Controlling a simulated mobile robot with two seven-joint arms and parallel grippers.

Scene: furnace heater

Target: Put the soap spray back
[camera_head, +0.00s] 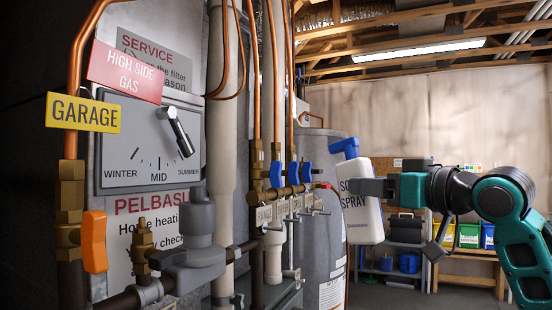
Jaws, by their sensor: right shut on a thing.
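The soap spray (360,216) is a white bottle with a blue spray head, and "SOAP SPRAY" is printed on its front. It is slightly tilted and held up in the air right of the pipe manifold. My right gripper (370,187) comes in from the right and is shut on the bottle at its upper body. Part of the label is hidden behind the fingers. My left gripper is not in view.
Copper pipes and a manifold with blue-handled valves (291,174) stand just left of the bottle. A grey tank (328,262) is behind it. An orange valve handle (94,241) sits at the left. Shelves (405,262) and a wooden bench (468,278) with coloured bins stand farther back.

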